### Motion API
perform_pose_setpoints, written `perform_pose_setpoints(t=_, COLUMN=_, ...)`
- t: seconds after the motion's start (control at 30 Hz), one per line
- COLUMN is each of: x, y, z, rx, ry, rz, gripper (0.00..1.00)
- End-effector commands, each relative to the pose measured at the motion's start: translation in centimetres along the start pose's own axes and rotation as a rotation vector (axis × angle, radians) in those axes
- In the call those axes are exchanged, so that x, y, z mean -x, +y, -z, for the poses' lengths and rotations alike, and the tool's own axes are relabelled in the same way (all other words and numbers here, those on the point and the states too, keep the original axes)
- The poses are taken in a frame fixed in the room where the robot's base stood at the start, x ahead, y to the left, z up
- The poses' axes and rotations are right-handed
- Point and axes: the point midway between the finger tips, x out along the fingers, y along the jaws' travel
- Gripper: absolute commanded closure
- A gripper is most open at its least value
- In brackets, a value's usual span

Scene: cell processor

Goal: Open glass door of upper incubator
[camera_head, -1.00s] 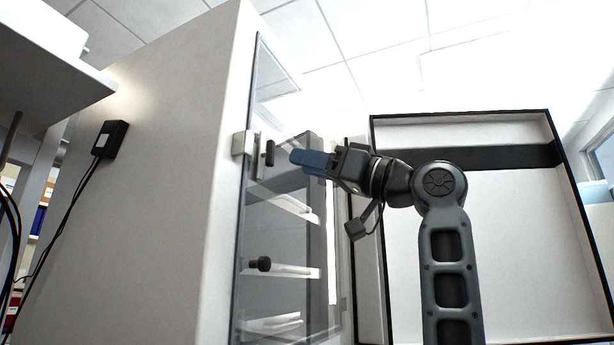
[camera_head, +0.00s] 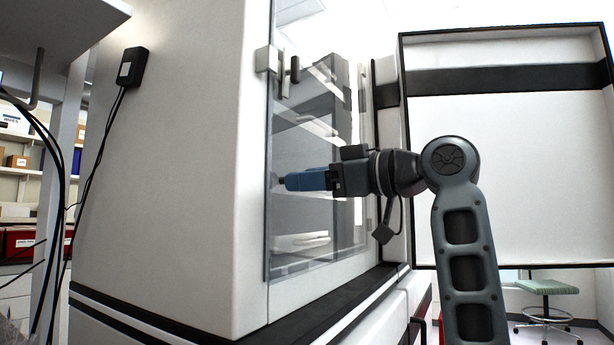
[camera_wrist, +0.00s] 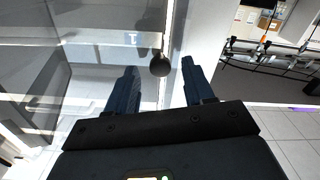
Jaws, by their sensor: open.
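The glass door (camera_head: 350,225) of the upper incubator (camera_head: 175,180) appears shut over the shelved interior. A small black round knob (camera_wrist: 160,65) is on the glass door; in the wrist view it lies between the lines of my two fingers, slightly beyond their tips. My gripper (camera_head: 287,182), with blue fingers, is open and points at the knob, level with it. In the head view the fingers mostly hide the knob. My gripper also shows in the wrist view (camera_wrist: 160,82). A latch with a black handle (camera_head: 295,69) is higher on the door's left edge.
The incubator's white outer door (camera_head: 510,175) stands wide open at right. A dark ledge (camera_head: 335,300) runs below the glass door. A black box (camera_head: 132,67) with cables is on the incubator's left side. A green stool (camera_head: 545,287) is far right.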

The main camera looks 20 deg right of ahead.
Motion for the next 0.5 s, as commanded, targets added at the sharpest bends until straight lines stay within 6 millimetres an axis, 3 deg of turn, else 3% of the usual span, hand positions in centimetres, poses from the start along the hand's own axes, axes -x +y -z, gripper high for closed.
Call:
perform_pose_setpoints(t=0.37, x=-0.87, y=-0.01, z=-0.01, rx=0.0, ry=0.0, rz=-0.001, gripper=0.48)
perform_pose_setpoints(t=0.5, x=-0.85, y=-0.01, z=0.0, rx=0.0, ry=0.0, rz=-0.001, gripper=0.59)
